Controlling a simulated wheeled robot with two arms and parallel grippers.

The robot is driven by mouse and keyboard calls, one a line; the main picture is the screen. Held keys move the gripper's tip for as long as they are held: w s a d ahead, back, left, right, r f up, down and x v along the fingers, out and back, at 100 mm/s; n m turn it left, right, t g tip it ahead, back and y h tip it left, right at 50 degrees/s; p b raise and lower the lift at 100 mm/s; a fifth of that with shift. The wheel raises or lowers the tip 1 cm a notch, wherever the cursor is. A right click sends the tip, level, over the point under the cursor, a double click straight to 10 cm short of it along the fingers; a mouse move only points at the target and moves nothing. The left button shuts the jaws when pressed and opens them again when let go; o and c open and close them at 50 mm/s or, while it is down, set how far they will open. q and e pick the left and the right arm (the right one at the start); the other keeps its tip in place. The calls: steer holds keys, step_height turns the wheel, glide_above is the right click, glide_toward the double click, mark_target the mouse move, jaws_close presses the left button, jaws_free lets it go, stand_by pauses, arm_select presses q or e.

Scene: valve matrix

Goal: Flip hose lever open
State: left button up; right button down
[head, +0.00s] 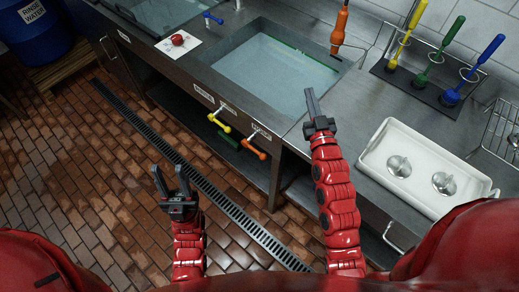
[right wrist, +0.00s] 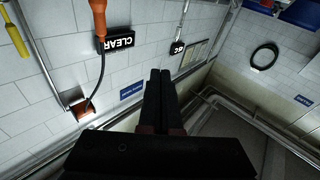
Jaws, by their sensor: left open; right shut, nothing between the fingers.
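Yellow (head: 220,123), green (head: 228,141) and orange (head: 256,149) levers stick out below the sink's front edge, near small white labels too small to read. A blue lever (head: 213,18) sits further left on the counter. An orange hand piece (head: 338,28) hangs at the back of the sink; in the right wrist view an orange piece (right wrist: 98,15) has a black hose. I cannot tell which lever is the hose lever. My left gripper (head: 169,172) is open and empty above the floor, apart from the levers. My right gripper (head: 311,97) is shut and empty above the sink's right rim, also in the right wrist view (right wrist: 160,75).
The water-filled sink (head: 270,75) lies in the steel counter. A white tray (head: 395,135) with metal pieces stands to its right, before upright brushes with yellow, green and blue handles. A tomato (head: 178,39) lies on a white sheet. The tiled floor around the drain grate is clear.

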steer(key=a+f+n+g+y, duration=0.1)
steer(key=a+f+g, duration=0.1)
steer(key=s+a+f+n+g+y, duration=0.1)
steer(key=a+f+n+g, duration=0.1)
steer(key=a, duration=0.1)
steer(key=s+a+f+n+g+y, duration=0.1)
steer(key=a+f+g, duration=0.1)
steer(key=shift+s+a+f+g+p, duration=0.1)
steer(key=shift+s+a+g+p, duration=0.1)
steer(key=shift+g+p, duration=0.2)
steer(key=s+a+f+n+g, duration=0.3)
steer(key=s+f+n+g, duration=0.1)
steer(key=s, duration=0.3)
steer(key=shift+s+a+f+g, duration=0.2)
steer(key=shift+a+f+g, duration=0.05)
steer(key=shift+f+g, duration=0.45)
steer(key=b, duration=0.3)
glide_toward(254, 149)
steer(key=w+a, duration=0.3)
steer(key=shift+w+d+f+p, duration=0.1)
steer(key=shift+d+f+p, duration=0.15)
steer(key=shift+f, duration=0.75)
steer(key=shift+w+d+f+p, duration=0.1)
steer(key=shift+d+f+p, duration=0.15)
steer(key=shift+f, duration=0.8)
